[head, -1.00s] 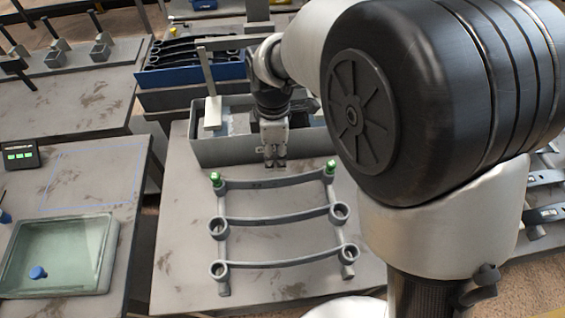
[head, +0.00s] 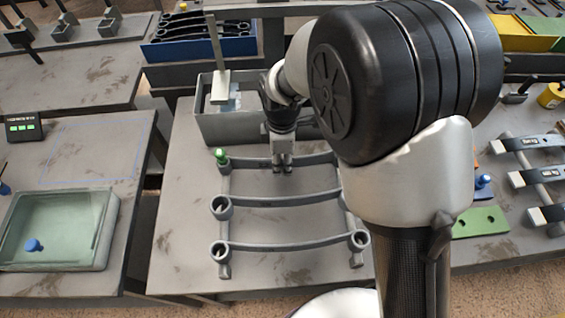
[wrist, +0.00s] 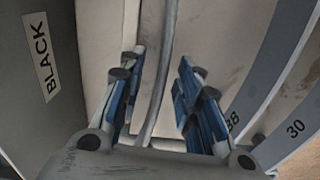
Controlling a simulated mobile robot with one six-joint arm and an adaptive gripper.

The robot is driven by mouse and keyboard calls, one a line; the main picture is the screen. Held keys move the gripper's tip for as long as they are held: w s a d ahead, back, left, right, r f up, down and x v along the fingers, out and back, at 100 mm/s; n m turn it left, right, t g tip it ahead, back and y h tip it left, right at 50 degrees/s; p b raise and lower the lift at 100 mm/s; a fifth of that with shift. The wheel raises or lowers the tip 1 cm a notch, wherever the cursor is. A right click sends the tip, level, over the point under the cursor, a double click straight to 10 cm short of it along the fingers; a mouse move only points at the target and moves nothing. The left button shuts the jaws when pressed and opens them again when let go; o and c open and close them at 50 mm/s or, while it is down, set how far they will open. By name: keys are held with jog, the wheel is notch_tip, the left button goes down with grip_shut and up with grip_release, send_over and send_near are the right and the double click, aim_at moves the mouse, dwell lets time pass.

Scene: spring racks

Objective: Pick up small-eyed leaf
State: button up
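Three grey curved spring leaves lie across a rack on the table in the head view. The back leaf (head: 243,165) has a green plug (head: 221,157) at its left end; its right end is behind my arm. The middle leaf (head: 280,201) and front leaf (head: 290,245) have larger ring-shaped eyes. My gripper (head: 282,166) points down at the middle of the back leaf. In the wrist view my gripper (wrist: 160,95) is open, its blue pads on either side of a thin grey strip (wrist: 158,75), apparently this leaf, with gaps visible. Leaves marked 38 and 30 lie to the right.
A grey bin (head: 212,125) stands close behind the rack; a dark wall with a BLACK label (wrist: 42,65) is near in the wrist view. A glass-like tray (head: 60,230) sits on the left table. More leaves (head: 535,178) lie at the right.

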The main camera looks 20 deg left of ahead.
grip_shut()
dwell(0.3)
